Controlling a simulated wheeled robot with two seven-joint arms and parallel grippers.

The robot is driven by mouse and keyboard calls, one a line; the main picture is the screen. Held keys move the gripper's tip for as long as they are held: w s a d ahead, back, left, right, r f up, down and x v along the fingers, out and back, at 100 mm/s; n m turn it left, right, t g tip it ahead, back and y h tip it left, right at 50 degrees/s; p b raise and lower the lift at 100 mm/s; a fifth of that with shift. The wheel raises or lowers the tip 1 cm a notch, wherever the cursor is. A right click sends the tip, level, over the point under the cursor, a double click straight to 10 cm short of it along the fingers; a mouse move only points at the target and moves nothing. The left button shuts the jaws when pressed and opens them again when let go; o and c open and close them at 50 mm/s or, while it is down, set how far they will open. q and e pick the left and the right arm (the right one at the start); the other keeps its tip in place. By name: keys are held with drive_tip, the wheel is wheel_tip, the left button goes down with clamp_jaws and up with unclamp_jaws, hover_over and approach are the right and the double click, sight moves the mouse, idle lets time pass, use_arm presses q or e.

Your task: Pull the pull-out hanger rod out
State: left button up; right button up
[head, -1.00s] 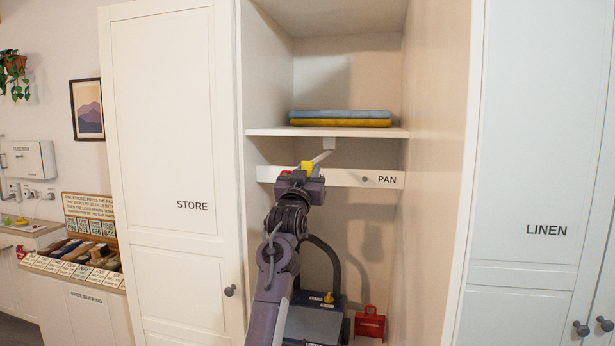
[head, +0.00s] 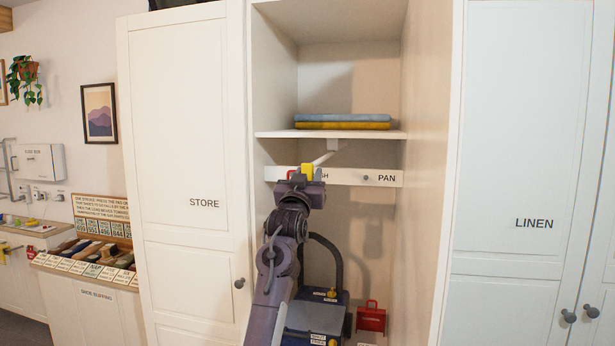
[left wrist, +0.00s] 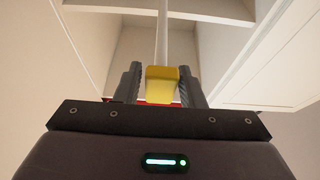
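The pull-out hanger rod (head: 323,158) is a thin pale rod under the closet shelf, coming forward from a white bracket (head: 333,144). Its yellow end (head: 308,171) sits in my left gripper (head: 300,178). In the left wrist view the rod (left wrist: 162,35) runs away from the camera, with its yellow end (left wrist: 161,86) between the two dark fingers of my left gripper (left wrist: 160,84). The fingers sit close on both sides of the yellow end and look shut on it. My right gripper is not in view.
The shelf (head: 350,134) above holds folded blue and yellow cloths (head: 343,121). A white label rail (head: 345,177) runs behind my gripper. A dark machine (head: 318,312) and a red dustpan (head: 371,317) stand on the closet floor. The STORE door (head: 185,120) and closet side wall (head: 425,180) flank the opening.

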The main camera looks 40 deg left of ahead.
use_arm(q)
drive_tip(key=shift+o, duration=1.1)
drive_tip(key=shift+s+r, duration=0.15)
drive_tip(key=shift+s+d, duration=0.1)
drive_tip(key=b+v, duration=0.4)
drive_tip(key=v, duration=0.3)
drive_tip(key=shift+s, duration=0.3)
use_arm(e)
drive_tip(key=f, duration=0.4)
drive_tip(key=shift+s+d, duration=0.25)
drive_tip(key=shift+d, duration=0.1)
use_arm(q)
drive_tip(key=shift+d, duration=0.15)
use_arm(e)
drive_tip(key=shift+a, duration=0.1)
